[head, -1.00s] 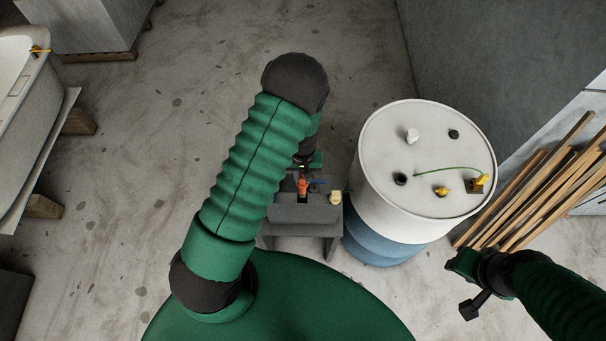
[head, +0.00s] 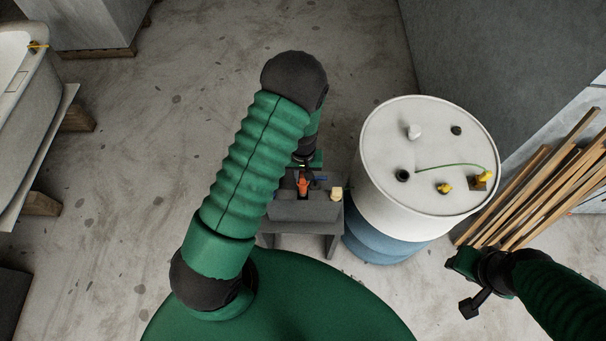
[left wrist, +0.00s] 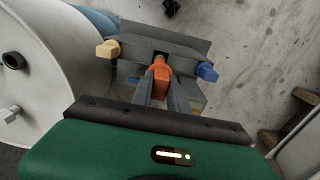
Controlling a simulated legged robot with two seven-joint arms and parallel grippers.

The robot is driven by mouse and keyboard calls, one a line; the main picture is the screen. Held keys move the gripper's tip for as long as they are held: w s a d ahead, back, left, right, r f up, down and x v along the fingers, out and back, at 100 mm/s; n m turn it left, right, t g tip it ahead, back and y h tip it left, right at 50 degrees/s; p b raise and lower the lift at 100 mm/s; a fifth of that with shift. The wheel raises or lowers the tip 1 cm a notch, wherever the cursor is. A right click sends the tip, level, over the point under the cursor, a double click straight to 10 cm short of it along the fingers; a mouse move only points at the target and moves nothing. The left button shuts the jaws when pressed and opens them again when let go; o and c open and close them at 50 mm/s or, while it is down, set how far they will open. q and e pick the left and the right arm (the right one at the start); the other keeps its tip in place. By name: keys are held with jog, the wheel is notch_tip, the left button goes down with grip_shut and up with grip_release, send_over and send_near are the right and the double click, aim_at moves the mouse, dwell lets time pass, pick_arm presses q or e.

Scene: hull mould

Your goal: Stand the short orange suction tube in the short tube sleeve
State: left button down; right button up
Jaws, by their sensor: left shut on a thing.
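The short orange suction tube (left wrist: 160,68) is between the two grey fingers of my left gripper (left wrist: 161,84), which is shut on it. In the left wrist view its far end is at a dark opening in the grey stand (left wrist: 180,45); I cannot tell how deep it sits. In the head view the orange tube (head: 303,186) shows small above the grey stand (head: 305,212), beside my left gripper (head: 304,172), partly hidden by my arm. The short tube sleeve cannot be made out clearly.
A cream piece (left wrist: 107,49) and a blue piece (left wrist: 207,71) flank the opening. A white-topped drum (head: 425,150) with fittings and a green line stands close right of the stand. Timber strips (head: 535,185) lean farther right.

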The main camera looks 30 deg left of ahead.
aim_at(303, 189)
pick_arm(q)
jog(key=shift+a, duration=0.1)
jog(key=shift+f+b, duration=4.5)
jog(key=shift+f, duration=1)
jog(key=c, duration=1.7)
grip_release()
jog(key=shift+f, duration=0.1)
jog(key=shift+c, duration=0.2)
jog(key=o, duration=0.5)
jog(key=shift+o, duration=0.2)
jog(key=shift+r, duration=0.5)
notch_tip(303, 189, up, 16)
jog(key=shift+b, duration=0.95)
